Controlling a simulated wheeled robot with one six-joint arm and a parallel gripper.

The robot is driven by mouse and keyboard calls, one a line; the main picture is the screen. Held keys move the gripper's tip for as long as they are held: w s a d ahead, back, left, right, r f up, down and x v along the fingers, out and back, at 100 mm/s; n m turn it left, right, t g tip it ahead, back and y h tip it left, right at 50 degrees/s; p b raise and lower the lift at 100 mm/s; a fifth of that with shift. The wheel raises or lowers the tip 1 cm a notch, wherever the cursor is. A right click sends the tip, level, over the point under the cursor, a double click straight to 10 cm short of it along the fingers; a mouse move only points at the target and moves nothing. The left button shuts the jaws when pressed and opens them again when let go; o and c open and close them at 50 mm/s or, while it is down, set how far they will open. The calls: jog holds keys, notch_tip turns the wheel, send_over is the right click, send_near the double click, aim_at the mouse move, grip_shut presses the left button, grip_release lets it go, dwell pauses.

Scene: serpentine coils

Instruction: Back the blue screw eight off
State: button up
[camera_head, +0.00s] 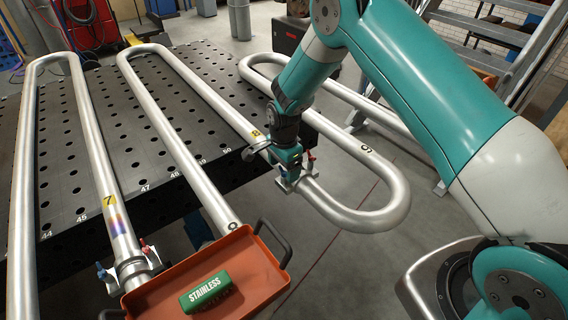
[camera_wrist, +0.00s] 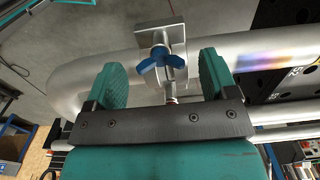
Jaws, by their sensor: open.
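The blue screw (camera_wrist: 160,62) is a wing screw on a metal clamp plate (camera_wrist: 160,32) against a silver pipe in the wrist view. My gripper (camera_wrist: 161,70) is open, with one teal finger on each side of the blue wings. Gaps show between the wings and both fingers. In the head view my gripper (camera_head: 287,156) is at the clamp on the pipe by the yellow "8" label (camera_head: 256,134). It hides most of that clamp there, and a red screw (camera_head: 310,155) shows just to its right.
Another clamp (camera_head: 132,270) with blue and red screws sits on the pipe marked 7. An orange tray (camera_head: 262,285) holding a green "STAINLESS" block (camera_head: 207,292) is at the front. Serpentine pipes (camera_head: 180,150) run over the dark perforated table (camera_head: 140,130). A pipe bend (camera_head: 380,212) overhangs the floor.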

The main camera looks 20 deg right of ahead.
jog(key=shift+f, duration=0.15)
jog(key=shift+c, duration=0.4)
jog(key=c, duration=0.9)
jog(key=shift+o, duration=0.2)
